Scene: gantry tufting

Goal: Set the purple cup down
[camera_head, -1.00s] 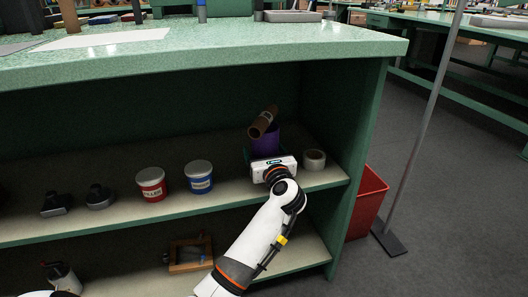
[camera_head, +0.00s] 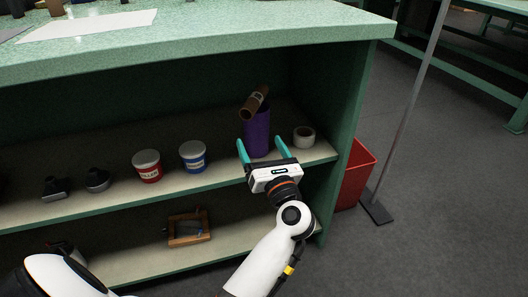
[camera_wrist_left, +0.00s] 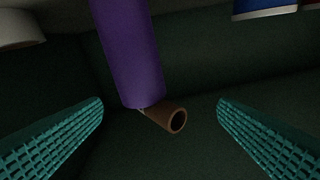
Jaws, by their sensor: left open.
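The purple cup (camera_head: 257,130) stands upright on the upper shelf (camera_head: 110,200) of the green bench, near its right end. A brown cardboard tube (camera_head: 254,103) leans out of its top. My left gripper (camera_head: 261,148) is open in front of the cup, its teal fingers to either side and apart from it. In the left wrist view, the cup (camera_wrist_left: 128,50) appears upside down between the spread fingers (camera_wrist_left: 160,103), with the tube (camera_wrist_left: 166,118) sticking out of its mouth. My right gripper is not in view.
A roll of tape (camera_head: 304,137) sits just right of the cup. A blue can (camera_head: 193,157), a red can (camera_head: 147,167) and two dark tools (camera_head: 97,180) stand to the left. A wooden box (camera_head: 188,228) is on the lower shelf. A red bin (camera_head: 355,175) and a pole (camera_head: 412,105) stand at right.

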